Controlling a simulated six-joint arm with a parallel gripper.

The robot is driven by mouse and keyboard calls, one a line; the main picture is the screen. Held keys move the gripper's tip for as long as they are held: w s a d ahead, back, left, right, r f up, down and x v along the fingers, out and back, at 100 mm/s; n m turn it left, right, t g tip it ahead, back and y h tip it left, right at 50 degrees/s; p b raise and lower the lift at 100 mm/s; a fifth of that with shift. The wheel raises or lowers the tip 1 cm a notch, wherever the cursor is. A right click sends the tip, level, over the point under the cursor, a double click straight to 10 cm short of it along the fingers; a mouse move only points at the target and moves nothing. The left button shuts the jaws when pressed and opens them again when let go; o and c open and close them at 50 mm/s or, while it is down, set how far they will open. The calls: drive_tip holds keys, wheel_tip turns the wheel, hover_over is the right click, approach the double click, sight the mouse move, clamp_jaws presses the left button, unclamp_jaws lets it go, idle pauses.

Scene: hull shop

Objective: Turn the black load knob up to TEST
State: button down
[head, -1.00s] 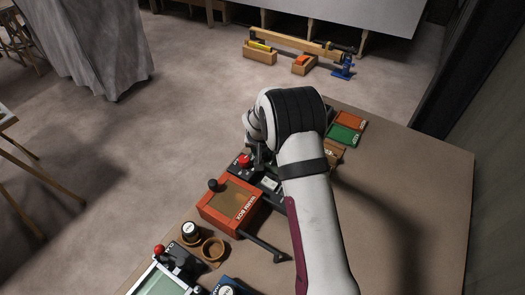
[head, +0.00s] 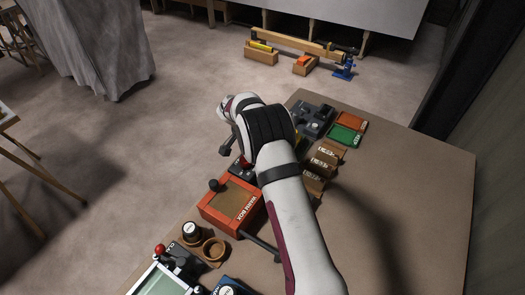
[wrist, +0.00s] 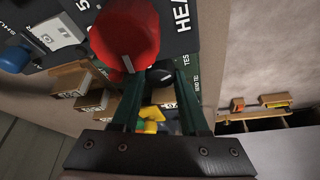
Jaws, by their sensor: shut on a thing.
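In the wrist view, my gripper (wrist: 161,84) has its two dark green fingers on either side of a small black knob (wrist: 159,75), shut on it. A dark panel (wrist: 182,40) lies behind, with white lettering; TEST is printed just right of the knob. A large red knob (wrist: 124,36) stands next to the black one and covers part of the left finger. In the head view, my arm hides most of this panel and the black knob. I cannot read the knob's pointer.
An orange-red box (head: 229,207) stands in front of the panel. Small wooden blocks (head: 322,165) and a grey unit (head: 311,119) stand behind, near green and orange trays (head: 345,134). The right side of the bench (head: 425,190) is clear.

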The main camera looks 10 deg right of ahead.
drive_tip(key=shift+w+a+m+g, duration=0.1)
drive_tip(key=shift+m+g, duration=0.35)
drive_tip(key=shift+m, duration=0.65)
drive_tip(key=shift+w+m+g, duration=0.1)
drive_tip(key=shift+m+g, duration=0.35)
drive_tip(key=shift+m, duration=0.65)
drive_tip(key=shift+c, duration=2.1)
unclamp_jaws()
drive_tip(key=v, duration=1.5)
drive_tip(key=shift+a+r, duration=0.3)
